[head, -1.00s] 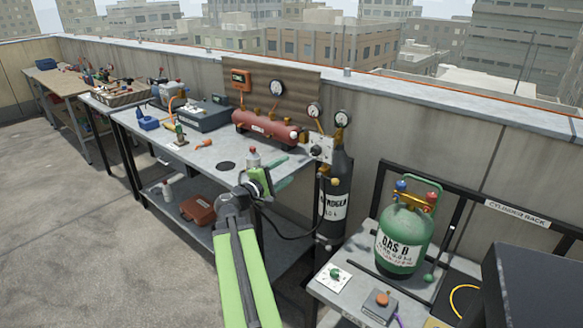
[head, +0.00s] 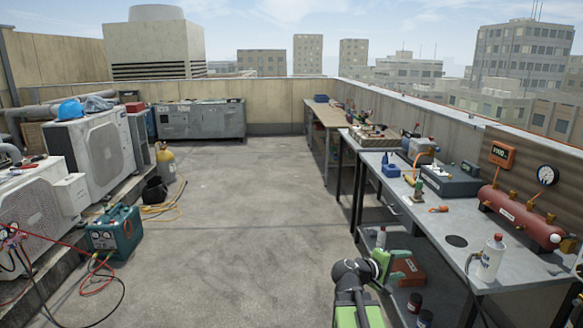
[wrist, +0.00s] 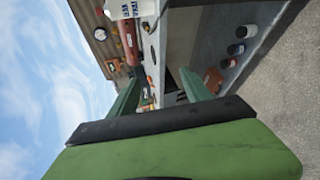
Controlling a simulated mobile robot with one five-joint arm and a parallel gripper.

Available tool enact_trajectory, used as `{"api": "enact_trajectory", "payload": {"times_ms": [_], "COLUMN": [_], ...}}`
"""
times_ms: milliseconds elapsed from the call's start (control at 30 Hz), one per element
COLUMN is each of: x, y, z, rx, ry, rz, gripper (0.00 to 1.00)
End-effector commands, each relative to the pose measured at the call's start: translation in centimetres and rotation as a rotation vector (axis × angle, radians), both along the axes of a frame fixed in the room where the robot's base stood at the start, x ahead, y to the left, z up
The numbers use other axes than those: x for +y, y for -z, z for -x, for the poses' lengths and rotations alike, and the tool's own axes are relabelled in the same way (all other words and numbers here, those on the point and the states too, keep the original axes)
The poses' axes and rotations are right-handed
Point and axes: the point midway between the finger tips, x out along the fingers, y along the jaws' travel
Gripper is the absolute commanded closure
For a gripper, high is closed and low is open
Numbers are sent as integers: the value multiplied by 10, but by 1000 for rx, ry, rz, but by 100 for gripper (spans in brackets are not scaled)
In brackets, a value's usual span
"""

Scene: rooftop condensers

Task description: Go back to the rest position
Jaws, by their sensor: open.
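My gripper (head: 402,268) is low in the head view, in front of the left edge of the grey workbench (head: 420,212). Its green fingers are spread and nothing is between them. In the wrist view the two fingers of my gripper (wrist: 160,80) stand apart, with the bench beyond them, and the picture is turned on its side. A white bottle with a red cap (head: 489,258) stands on the near part of the bench top, to the right of my gripper and apart from it. The bottle also shows at the top of the wrist view (wrist: 128,8).
A red tank (head: 520,218) sits at the bench's back right. A brown case (head: 407,270) and dark jars (head: 415,302) are on the lower shelf. Left are condensers (head: 88,155), a teal machine (head: 115,232) with hoses, and a yellow cylinder (head: 166,163). The middle floor is clear.

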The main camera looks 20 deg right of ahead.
Motion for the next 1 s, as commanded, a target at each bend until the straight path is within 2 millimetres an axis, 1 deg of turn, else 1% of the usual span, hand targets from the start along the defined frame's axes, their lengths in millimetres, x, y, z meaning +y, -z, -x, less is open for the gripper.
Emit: {"api": "enact_trajectory", "payload": {"times_ms": [33,67,100,167,200,267,300,367,400,467,500,567,600,667,700,733,1000], "x": [40,63,93,139,168,208,232,265,285,312,329,352,368,392,401,399,398], "y": [18,30,46,70,85,104,115,130,138,148,155,162,165,168,165,144,65], "z": [-17,-24,-31,-39,-40,-40,-38,-33,-28,-20,-14,-2,6,19,29,27,26], "rx": [-26,-39,-52,-66,-69,-67,-61,-50,-39,-23,-10,11,30,60,75,71,68], "ry": [-32,-42,-52,-61,-61,-53,-44,-26,-10,21,48,101,136,195,259,251,245], "rz": [-89,-149,-231,-360,-445,-563,-638,-743,-808,-907,-976,-1084,-1155,-1253,-1287,-1280,-1275], "gripper": [43,43,43,43,43,43,43,43,43,43,43,43,43,43,43,43,43]}}
